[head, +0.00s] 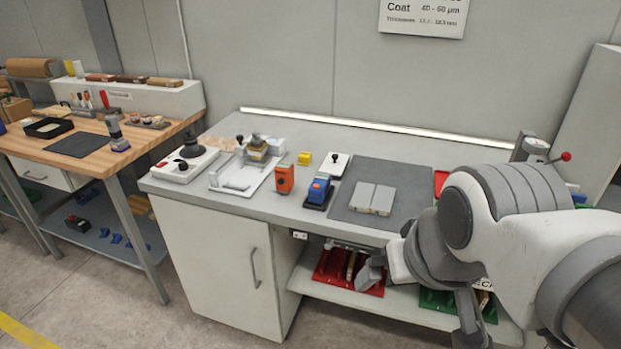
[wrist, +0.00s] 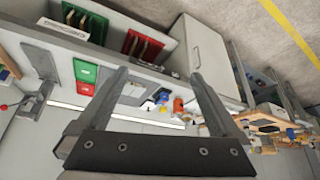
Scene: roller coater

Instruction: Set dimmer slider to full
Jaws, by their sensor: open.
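I cannot say for sure which part is the dimmer slider. A small pale box (head: 299,235) sits under the front edge of the grey bench, left of my arm, too small to read. A white plate with a black knob (head: 339,163) lies on the bench top. A lit strip (head: 380,124) runs along the back of the bench. My gripper (wrist: 158,75) is open and empty, its two fingers wide apart in the wrist view. In the head view it hangs low in front of the bench, right of the pale box. My arm hides the bench's right part.
The bench top (head: 225,203) holds an orange device (head: 284,179), a blue device (head: 319,190) and a grey mat (head: 350,205). A red tray (head: 335,266) and a green tray (head: 440,301) are on the shelf below. A wooden bench (head: 90,147) stands left.

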